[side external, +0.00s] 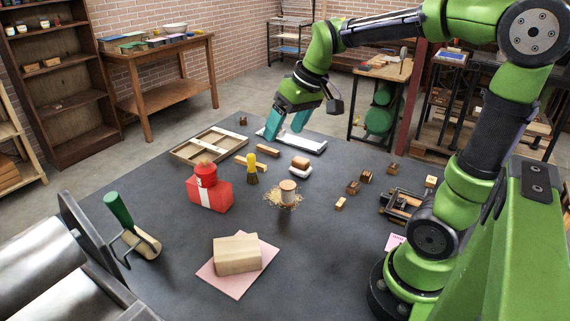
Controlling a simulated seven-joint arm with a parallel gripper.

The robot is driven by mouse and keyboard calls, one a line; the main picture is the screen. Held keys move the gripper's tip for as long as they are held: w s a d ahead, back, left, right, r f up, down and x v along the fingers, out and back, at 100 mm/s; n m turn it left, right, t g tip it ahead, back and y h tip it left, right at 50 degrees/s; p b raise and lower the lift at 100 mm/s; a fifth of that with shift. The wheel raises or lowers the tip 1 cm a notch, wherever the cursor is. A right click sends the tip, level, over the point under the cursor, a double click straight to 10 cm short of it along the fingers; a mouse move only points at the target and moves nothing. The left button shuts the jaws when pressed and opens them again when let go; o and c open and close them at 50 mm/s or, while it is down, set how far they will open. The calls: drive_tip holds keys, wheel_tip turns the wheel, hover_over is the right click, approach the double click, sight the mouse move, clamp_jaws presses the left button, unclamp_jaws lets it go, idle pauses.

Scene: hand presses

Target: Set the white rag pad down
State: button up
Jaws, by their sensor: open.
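My gripper (284,131) has teal fingers spread apart, with nothing visible between them. It points down at the far side of the dark table, over or just behind a flat white tray-like piece (309,146). A small white pad-like thing (302,173) lies on the table in front of that piece, close to a brown-topped block (300,161). It may be the white rag pad, but it is too small to be sure. The fingers are clear of it. Whether a pad lies in the white tray-like piece, partly hidden by the fingers, I cannot tell.
A wooden frame tray (188,158) lies left of my gripper. A yellow-and-black brush (252,170), a red box (216,197) and a wooden cylinder on shavings (288,192) stand nearer. Small wooden blocks (366,177) lie to the right.

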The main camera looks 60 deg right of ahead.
drive_tip(key=s+a+m+t+y, duration=0.1)
drive_tip(key=s+a+t, duration=0.1)
drive_tip(key=s+a, duration=0.7)
drive_tip(key=shift+s+a+f+m+t, duration=0.3)
drive_tip(key=shift+s+a+t, duration=0.1)
drive_tip(key=shift+s, duration=0.25)
